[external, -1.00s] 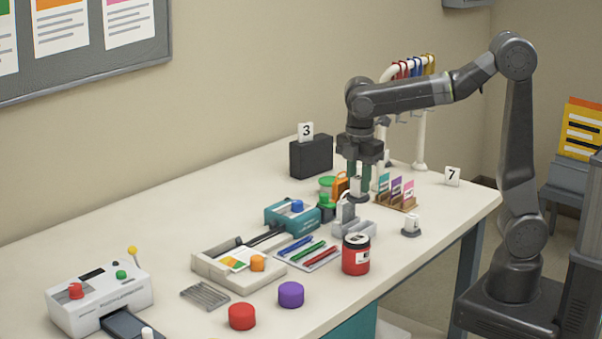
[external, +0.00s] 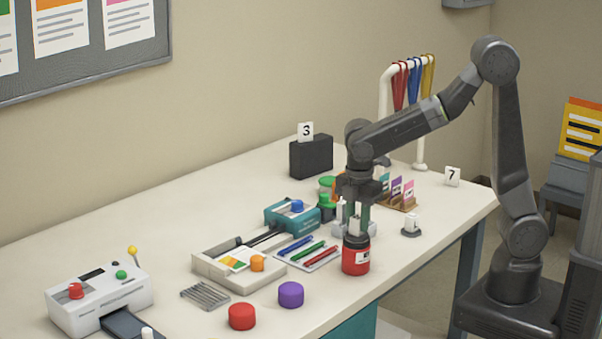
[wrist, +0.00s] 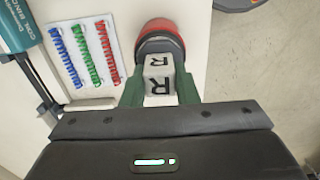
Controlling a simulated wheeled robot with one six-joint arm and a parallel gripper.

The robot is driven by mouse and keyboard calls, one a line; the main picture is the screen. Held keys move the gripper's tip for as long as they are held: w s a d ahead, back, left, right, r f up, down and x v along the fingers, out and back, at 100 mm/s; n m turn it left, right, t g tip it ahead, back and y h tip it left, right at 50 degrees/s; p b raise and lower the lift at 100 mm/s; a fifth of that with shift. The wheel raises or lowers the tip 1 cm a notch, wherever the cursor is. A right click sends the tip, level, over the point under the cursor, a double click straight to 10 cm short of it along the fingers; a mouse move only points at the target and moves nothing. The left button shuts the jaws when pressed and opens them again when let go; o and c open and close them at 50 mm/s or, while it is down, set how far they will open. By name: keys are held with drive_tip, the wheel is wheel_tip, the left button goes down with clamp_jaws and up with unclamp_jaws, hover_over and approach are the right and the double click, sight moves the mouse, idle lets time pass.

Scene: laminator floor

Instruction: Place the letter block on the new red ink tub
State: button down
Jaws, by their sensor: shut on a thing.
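The white letter block (wrist: 159,87) shows a black R on two faces in the wrist view. My gripper (wrist: 160,92) is shut on it, with a green finger on each side. The red ink tub (external: 356,258) has a black top and a pale label and stands near the table's front edge. In the external view my gripper (external: 356,222) points down over the tub, and the block (external: 356,227) is at its top. I cannot tell whether block and tub touch. The tub (wrist: 163,32) shows just beyond the block in the wrist view.
A grey compartment tray (external: 343,231) is close behind the tub. A tray of coloured coils (external: 308,252) lies to its left. A small stand with a white piece (external: 411,226) is to its right, and a card rack (external: 397,202) is behind. Bare table lies front right.

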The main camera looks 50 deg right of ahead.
sight(358, 216)
drive_tip(key=shift+f, duration=0.1)
drive_tip(key=c, duration=1.1)
unclamp_jaws()
wheel_tip(358, 216, up, 12)
drive_tip(key=shift+r, duration=0.1)
